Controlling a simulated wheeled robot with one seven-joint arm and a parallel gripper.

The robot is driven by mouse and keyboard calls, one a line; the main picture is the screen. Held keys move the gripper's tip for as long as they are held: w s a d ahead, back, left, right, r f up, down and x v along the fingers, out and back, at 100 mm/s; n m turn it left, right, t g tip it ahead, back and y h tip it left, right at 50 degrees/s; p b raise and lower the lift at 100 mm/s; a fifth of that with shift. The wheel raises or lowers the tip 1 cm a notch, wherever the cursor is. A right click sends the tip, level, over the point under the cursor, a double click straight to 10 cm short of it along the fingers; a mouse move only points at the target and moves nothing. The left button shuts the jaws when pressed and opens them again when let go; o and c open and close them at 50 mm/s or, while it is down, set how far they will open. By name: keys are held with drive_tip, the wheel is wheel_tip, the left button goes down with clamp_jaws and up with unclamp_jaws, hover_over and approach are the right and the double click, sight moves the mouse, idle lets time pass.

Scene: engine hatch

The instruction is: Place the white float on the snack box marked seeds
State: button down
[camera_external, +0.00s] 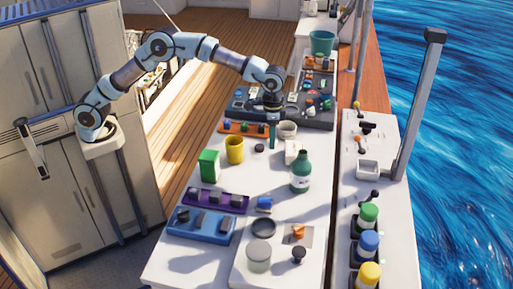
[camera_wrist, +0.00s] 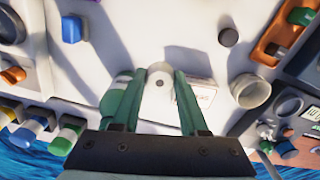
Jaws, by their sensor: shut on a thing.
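The white float (camera_wrist: 158,92) sits between the two green fingers of my gripper (camera_wrist: 158,76) in the wrist view, with a small dark hole in its face. My gripper (camera_external: 273,137) is shut on it above the white table; in the external view the float is not clearly visible. A white box with red lettering (camera_wrist: 202,93) is just right of the float in the wrist view, partly hidden by the right finger. It also shows in the external view (camera_external: 292,151), right of my gripper. The lettering is too small to read, so I cannot confirm seeds.
A green bottle (camera_external: 301,172) stands close to the white box. A pale round cup (camera_external: 288,130), an orange tray (camera_external: 243,128), a yellow mug (camera_external: 234,150) and a dark round piece (camera_external: 259,148) are nearby. A green box (camera_external: 209,166) stands farther left.

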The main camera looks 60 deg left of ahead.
drive_tip(key=w+a+r+p, duration=0.2)
drive_tip(key=w+a+r, duration=0.1)
drive_tip(key=w, duration=0.5)
drive_tip(key=shift+m, duration=0.4)
drive_tip(key=f+p, duration=0.1)
drive_tip(key=f, duration=0.4)
drive_tip(key=f+p, duration=0.2)
drive_tip(key=f, duration=0.3)
drive_tip(key=shift+w+d+f, duration=0.1)
drive_tip(key=shift+w, duration=0.1)
drive_tip(key=shift+f, duration=0.1)
drive_tip(key=shift+c, duration=2.2)
unclamp_jaws()
wheel_tip(320, 180, up, 12)
drive_tip(key=b, duration=0.3)
